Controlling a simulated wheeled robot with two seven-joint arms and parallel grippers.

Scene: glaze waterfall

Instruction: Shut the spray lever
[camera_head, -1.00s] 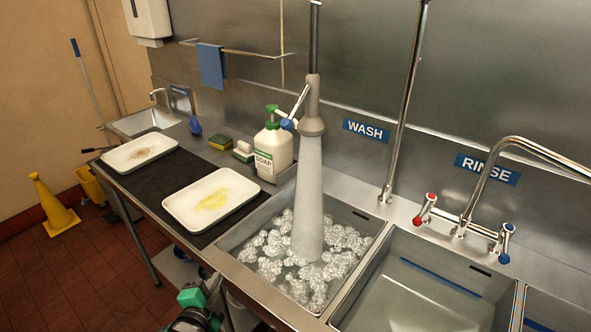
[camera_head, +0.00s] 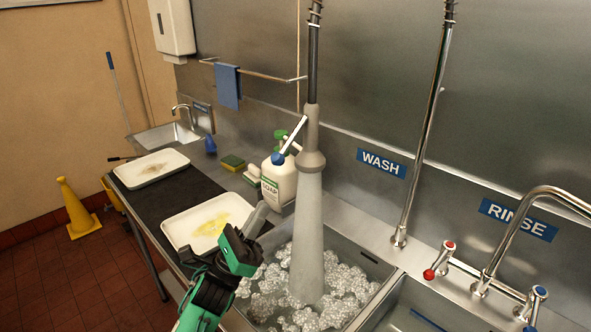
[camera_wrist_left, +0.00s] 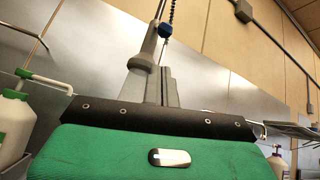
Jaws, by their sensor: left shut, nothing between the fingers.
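The grey spray head (camera_head: 312,158) hangs over the wash sink, with a wide grey cone of water (camera_head: 308,235) coming down from it. Its silver spray lever (camera_head: 293,137) sticks out to the left, angled down to a blue tip (camera_head: 277,159). In the left wrist view the spray head (camera_wrist_left: 149,48) and blue tip (camera_wrist_left: 165,30) show above my gripper. My left gripper (camera_head: 258,217) is shut and empty, left of the water cone and below the lever, apart from it. My right gripper is not in view.
The wash sink (camera_head: 368,258) is full of foam. A soap bottle (camera_head: 279,182) stands behind my gripper. Two dirty trays, one near (camera_head: 186,226) and one far (camera_head: 150,168), lie on the black mat to the left. The rinse tap (camera_head: 500,238) is at the right.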

